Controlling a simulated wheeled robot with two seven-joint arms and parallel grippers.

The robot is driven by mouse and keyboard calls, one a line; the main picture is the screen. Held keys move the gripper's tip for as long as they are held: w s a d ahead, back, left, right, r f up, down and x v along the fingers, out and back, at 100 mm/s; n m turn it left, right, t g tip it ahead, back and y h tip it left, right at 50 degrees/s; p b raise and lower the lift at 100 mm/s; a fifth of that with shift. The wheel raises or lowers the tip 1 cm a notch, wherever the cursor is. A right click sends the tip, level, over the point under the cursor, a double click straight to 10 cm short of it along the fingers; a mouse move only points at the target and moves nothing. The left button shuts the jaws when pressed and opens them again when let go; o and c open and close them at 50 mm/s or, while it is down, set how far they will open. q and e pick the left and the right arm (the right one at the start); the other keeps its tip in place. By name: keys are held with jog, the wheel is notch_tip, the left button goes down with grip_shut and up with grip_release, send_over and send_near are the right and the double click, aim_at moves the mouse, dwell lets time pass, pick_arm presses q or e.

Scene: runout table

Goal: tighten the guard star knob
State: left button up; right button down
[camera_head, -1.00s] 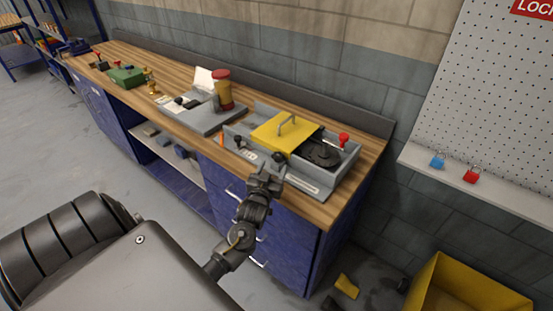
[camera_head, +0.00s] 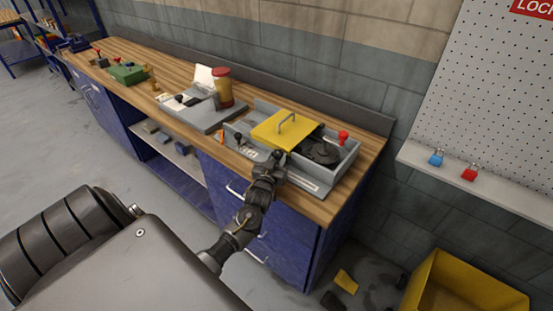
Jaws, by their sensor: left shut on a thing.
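A grey machine box (camera_head: 348,163) with a yellow guard (camera_head: 281,131) and a grey handle on top sits at the right end of the wooden bench. A dark round disc (camera_head: 320,151) lies in the box beside the guard. My left gripper (camera_head: 277,159) is at the front edge of the box, just below the guard, shut on a small dark thing that appears to be the guard star knob. The fingers hide most of the knob. A separate black knob (camera_head: 238,139) stands on the box front to the left. My right gripper is not in view.
A red knob (camera_head: 343,135) stands at the box's right. A grey plate with a red-and-amber cylinder (camera_head: 223,88) is farther left on the bench (camera_head: 180,73). A yellow bin (camera_head: 468,285) stands on the floor at lower right. A shelf with blue and red padlocks (camera_head: 469,174) is at right.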

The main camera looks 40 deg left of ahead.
pick_arm(q)
jog(key=shift+a+m+h, duration=0.1)
jog(key=shift+m+h, duration=0.2)
jog(key=shift+h, duration=0.1)
jog(key=shift+s+a+m+t+h, duration=0.15)
jog(key=shift+m+t+h, duration=0.35)
jog(key=shift+h, duration=0.4)
jog(key=m+h, duration=0.1)
jog(key=m+h+b, duration=0.1)
jog(key=h, duration=0.1)
jog(key=shift+a+f+m, duration=0.1)
jog(key=shift+a+m, duration=0.1)
jog(key=shift+m, duration=0.1)
jog(key=m+h+b, duration=0.1)
jog(key=h, duration=0.1)
jog(key=m+h+b, duration=0.1)
jog(key=h, duration=0.1)
jog(key=shift+a+h, duration=0.2)
jog(key=shift+h, duration=0.1)
jog(key=shift+m+h+b, duration=0.55)
jog(key=shift+m+h, duration=0.25)
jog(key=shift+h, duration=0.1)
jog(key=o, duration=0.9)
jog(key=shift+o, duration=0.2)
